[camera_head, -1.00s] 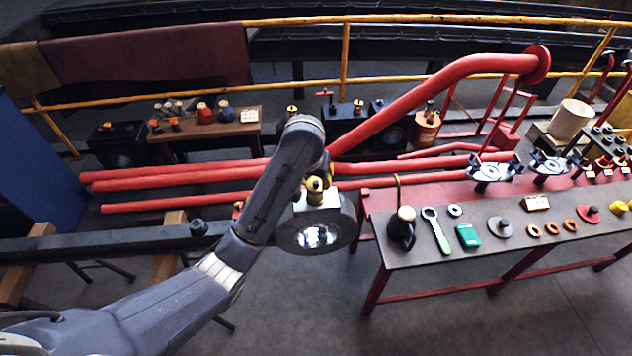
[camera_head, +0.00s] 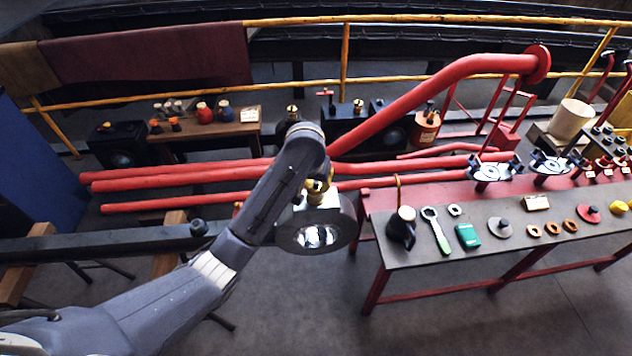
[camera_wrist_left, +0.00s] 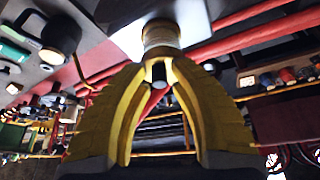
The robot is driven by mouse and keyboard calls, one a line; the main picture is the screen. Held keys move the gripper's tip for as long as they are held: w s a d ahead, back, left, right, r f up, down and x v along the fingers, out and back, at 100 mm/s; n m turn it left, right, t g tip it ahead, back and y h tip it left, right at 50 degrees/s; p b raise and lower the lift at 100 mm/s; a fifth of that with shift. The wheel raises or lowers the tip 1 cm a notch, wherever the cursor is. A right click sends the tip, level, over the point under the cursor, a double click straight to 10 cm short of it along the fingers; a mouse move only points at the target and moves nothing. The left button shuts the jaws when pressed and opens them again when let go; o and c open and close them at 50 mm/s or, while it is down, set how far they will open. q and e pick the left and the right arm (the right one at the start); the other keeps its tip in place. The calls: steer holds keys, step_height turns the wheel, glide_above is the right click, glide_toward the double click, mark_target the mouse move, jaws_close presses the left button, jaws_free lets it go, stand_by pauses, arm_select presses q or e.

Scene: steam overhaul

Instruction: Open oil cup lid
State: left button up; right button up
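The brass oil cup (camera_head: 315,198) stands on top of the round dark rod end with a shiny face. My left gripper (camera_head: 319,181) is at the cup's top, partly hidden by my own forearm. In the left wrist view the brass cup (camera_wrist_left: 161,34) is straight beyond the yellow fingertips of my left gripper (camera_wrist_left: 159,62). The tips are close together, with a narrow gap and a small dark round part between them. Whether they touch or grip the lid cannot be told, and the lid's position is hidden. My right gripper is not in view.
A workbench (camera_head: 430,252) to the right holds a black oil can (camera_head: 401,229), a green-handled wrench (camera_head: 436,230), a green box (camera_head: 467,236) and several rings. Red pipes (camera_head: 200,178) run behind the rod. A low wooden table (camera_head: 240,127) stands behind them.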

arm_select(q)
jaws_close()
steer(key=shift+w+r+g, duration=0.15)
steer(key=shift+r+g, duration=0.05)
steer(key=shift+g, duration=0.2)
steer(key=shift+w+r+g, duration=0.1)
steer(key=shift+r+g, duration=0.05)
steer(key=shift+g, duration=0.25)
steer(key=shift+w+a+r+g+h, duration=0.35)
steer(key=shift+w+g, duration=0.1)
steer(key=shift+g, duration=0.45)
steer(key=shift+w+r+n+g+h, duration=0.15)
steer(key=shift+w+g, duration=0.1)
steer(key=shift+g, duration=0.45)
steer(key=shift+w+r+n+g+h, duration=0.1)
steer(key=shift+w+r+n+g, duration=0.1)
steer(key=shift+g, duration=0.5)
steer(key=shift+w+g, duration=0.1)
steer(key=shift+g, duration=0.3)
steer(key=shift+c, duration=1.6)
jaws_free()
steer(key=o, duration=0.8)
steer(key=shift+d, duration=0.1)
steer(key=shift+c, duration=0.2)
steer(key=shift+r, duration=0.1)
